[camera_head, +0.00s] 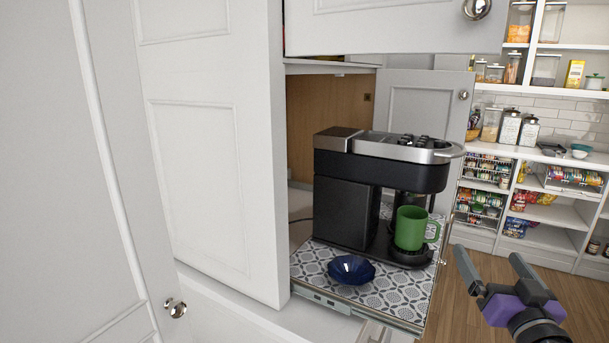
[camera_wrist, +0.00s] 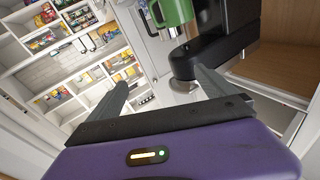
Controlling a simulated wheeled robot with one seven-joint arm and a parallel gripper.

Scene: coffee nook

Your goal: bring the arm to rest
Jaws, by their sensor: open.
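My gripper (camera_head: 491,270) is open and empty, at the lower right of the head view, to the right of the pull-out tray and apart from it. Its two fingers (camera_wrist: 160,95) also show in the wrist view with nothing between them. A black and silver coffee machine (camera_head: 345,200) stands on the patterned pull-out tray (camera_head: 385,299) in the open cabinet. A green mug (camera_head: 409,228) stands upright on the machine's drip base, under the spout. The mug also shows in the wrist view (camera_wrist: 172,12), beyond the fingers.
A dark blue bowl (camera_head: 351,269) sits at the tray's front. Open white cabinet doors (camera_head: 215,130) stand left of the machine, and another panel (camera_head: 400,20) hangs above. Stocked pantry shelves (camera_head: 550,205) stand at the back right. Wooden floor (camera_head: 465,310) is clear around my gripper.

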